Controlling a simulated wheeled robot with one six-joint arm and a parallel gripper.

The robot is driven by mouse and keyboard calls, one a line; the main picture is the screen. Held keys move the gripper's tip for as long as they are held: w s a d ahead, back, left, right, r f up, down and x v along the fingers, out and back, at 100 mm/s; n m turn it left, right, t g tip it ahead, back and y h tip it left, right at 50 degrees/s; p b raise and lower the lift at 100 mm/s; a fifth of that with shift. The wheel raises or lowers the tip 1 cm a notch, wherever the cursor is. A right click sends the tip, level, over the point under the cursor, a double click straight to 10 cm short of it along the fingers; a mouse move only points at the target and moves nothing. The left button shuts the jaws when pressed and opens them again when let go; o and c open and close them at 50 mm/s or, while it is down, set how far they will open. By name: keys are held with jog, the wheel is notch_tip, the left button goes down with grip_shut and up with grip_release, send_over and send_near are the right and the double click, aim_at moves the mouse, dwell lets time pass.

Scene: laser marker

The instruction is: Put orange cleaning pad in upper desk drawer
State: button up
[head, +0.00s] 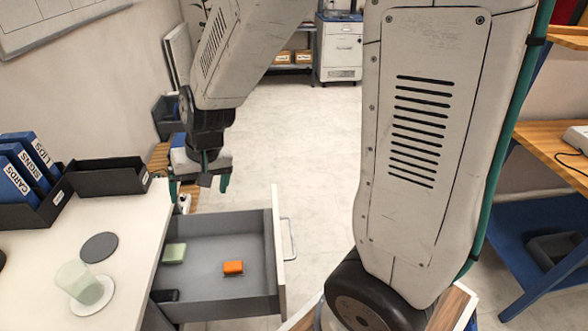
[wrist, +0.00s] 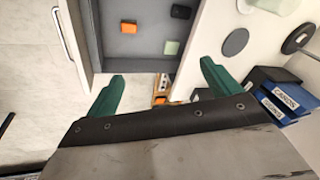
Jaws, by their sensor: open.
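The orange cleaning pad (head: 233,267) lies flat on the floor of the open upper desk drawer (head: 208,283), right of its middle in the head view. It also shows in the wrist view (wrist: 128,27). The drawer is pulled well out from the white desk (head: 128,217), with its handle (head: 289,240) on the right. My gripper (head: 198,187) is open and empty, above and beyond the far side of the drawer. In the wrist view its two green fingers (wrist: 158,82) are spread wide, with nothing between them. The pad is apart from the fingers.
A pale green pad (head: 174,253) and a black item (head: 165,295) lie in the drawer's left part. On the desk are a cup (head: 76,282), a dark disc (head: 99,247), a black tray (head: 108,177) and blue binders (head: 40,155). The floor behind is clear.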

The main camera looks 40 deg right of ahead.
jog(key=s+d+r+n, duration=0.1)
jog(key=s+d+r, duration=0.1)
jog(key=s+r, duration=0.2)
jog(key=s+d+r+g+h, duration=0.1)
jog(key=s+d+r, duration=0.2)
jog(key=s, duration=0.7)
jog(key=s+d+r+n+h, duration=0.1)
jog(key=s+d+r, duration=0.1)
jog(key=s+r, duration=0.5)
jog(key=shift+s+d+n, duration=0.3)
jog(key=shift+s+d, duration=0.05)
jog(key=shift+s, duration=0.25)
